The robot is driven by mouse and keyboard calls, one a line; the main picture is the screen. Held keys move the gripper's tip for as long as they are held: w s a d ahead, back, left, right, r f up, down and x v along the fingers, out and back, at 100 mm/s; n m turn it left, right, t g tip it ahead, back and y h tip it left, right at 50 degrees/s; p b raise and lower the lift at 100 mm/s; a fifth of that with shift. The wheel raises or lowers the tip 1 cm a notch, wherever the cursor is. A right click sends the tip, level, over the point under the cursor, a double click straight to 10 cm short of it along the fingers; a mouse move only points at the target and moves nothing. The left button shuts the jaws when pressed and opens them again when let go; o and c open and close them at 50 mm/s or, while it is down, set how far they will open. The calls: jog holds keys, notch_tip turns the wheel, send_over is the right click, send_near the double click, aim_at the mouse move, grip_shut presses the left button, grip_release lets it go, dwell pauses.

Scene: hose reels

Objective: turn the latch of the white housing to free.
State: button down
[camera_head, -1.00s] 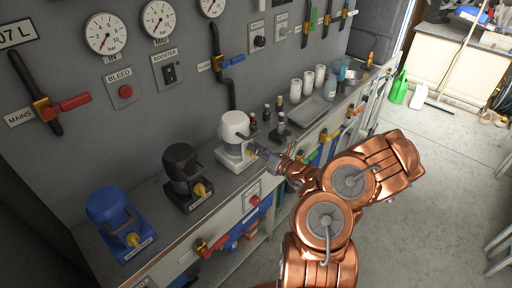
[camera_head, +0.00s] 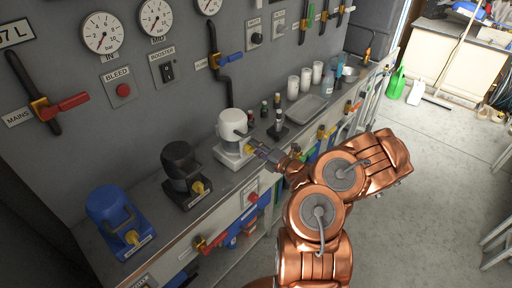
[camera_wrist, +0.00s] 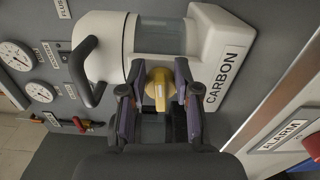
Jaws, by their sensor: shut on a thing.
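The white housing (camera_head: 232,125) stands on the bench to the right of the black and blue housings. In the wrist view the white housing (camera_wrist: 215,50) lies sideways, with a CARBON label and a dark curved handle (camera_wrist: 83,75). Its yellow latch (camera_wrist: 158,88) sits between the fingers of my gripper (camera_wrist: 157,98), which are closed on it from both sides. In the head view my gripper (camera_head: 262,152) is at the front of the white housing, and the latch is mostly hidden there.
A black housing (camera_head: 182,172) and a blue housing (camera_head: 115,218) stand to the left. Small bottles (camera_head: 265,109), white cups (camera_head: 293,88) and a grey tray (camera_head: 306,108) are to the right.

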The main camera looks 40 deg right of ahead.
jog(key=shift+m, duration=0.6)
jog(key=shift+f, duration=0.1)
jog(key=c, duration=0.9)
grip_release()
jog(key=shift+o, duration=0.2)
jog(key=v, duration=1.2)
